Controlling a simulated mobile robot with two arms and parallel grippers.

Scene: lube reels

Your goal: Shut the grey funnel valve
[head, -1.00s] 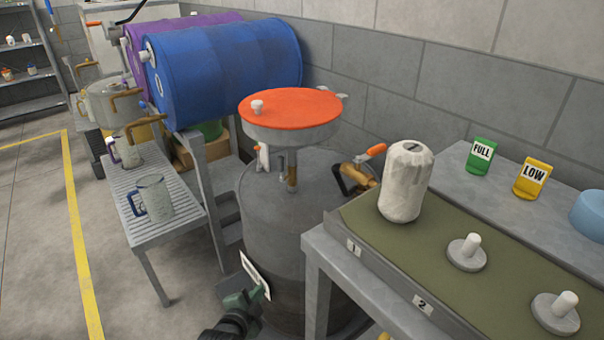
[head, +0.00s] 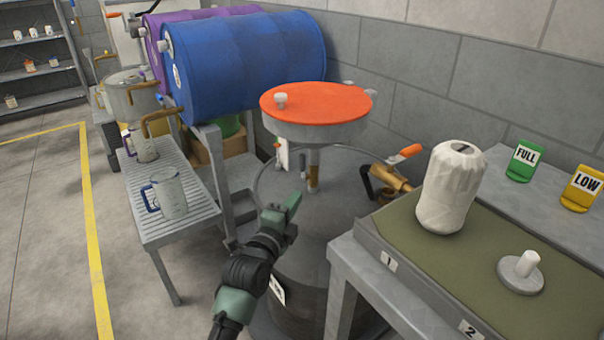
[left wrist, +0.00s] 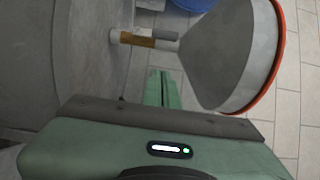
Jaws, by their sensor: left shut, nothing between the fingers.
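The grey funnel (head: 315,132) with its orange lid (head: 318,101) stands above a grey drum (head: 345,225). A short stem with a brass-coloured section (head: 313,178) runs down from it. A pale upright piece (head: 283,157) with a small orange tip shows left of the stem; I cannot tell for sure whether it is the valve lever. My left gripper (head: 295,199) is shut and empty, in front of and below the stem, apart from it. In the left wrist view, the shut fingers (left wrist: 163,88) lie beside the funnel cone (left wrist: 215,55), near the stem (left wrist: 140,39).
A brass fitting (head: 390,178) with an orange handle is right of the stem. A bench (head: 400,285) with a white wrapped canister (head: 452,185) stands at right. Blue and purple drums lie behind. A slatted bench (head: 180,232) with jugs is at left.

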